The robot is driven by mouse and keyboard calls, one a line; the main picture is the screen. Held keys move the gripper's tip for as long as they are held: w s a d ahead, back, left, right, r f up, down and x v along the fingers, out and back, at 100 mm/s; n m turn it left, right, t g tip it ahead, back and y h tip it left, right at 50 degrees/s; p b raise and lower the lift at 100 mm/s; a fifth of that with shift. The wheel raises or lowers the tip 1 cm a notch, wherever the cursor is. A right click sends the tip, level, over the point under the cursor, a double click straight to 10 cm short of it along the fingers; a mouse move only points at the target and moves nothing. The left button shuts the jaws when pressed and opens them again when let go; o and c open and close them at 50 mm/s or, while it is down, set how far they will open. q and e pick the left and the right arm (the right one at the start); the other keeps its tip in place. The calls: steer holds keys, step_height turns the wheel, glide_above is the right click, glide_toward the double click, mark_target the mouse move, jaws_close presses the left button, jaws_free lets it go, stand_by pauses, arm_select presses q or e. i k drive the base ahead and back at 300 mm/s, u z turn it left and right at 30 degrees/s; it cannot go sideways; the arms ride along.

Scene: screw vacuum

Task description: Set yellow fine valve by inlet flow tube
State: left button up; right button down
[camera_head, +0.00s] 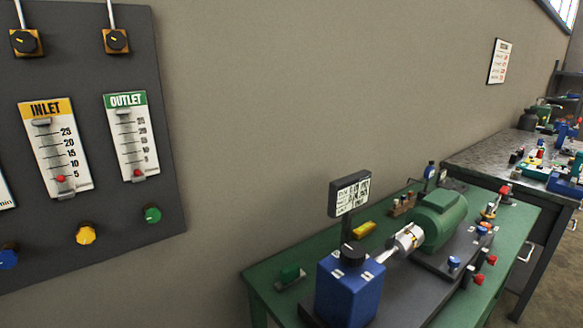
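The yellow valve knob (86,234) sits on the dark wall panel at left, below the inlet flow tube (57,147). The inlet tube has an orange INLET label and a scale marked 5 to 25. Its red float (61,179) rests near the bottom, around or below the 5 mark. Neither gripper shows in the head view.
The outlet flow tube (131,136) has its red float low, with a green knob (152,214) below. A blue knob (8,258) is at the left edge. A green bench (270,272) with a blue unit (347,290) and green motor (438,218) stands right of the panel.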

mark_target(85, 236)
steer(key=u, duration=1.25)
steer(key=k, duration=0.7)
steer(key=z, duration=1.25)
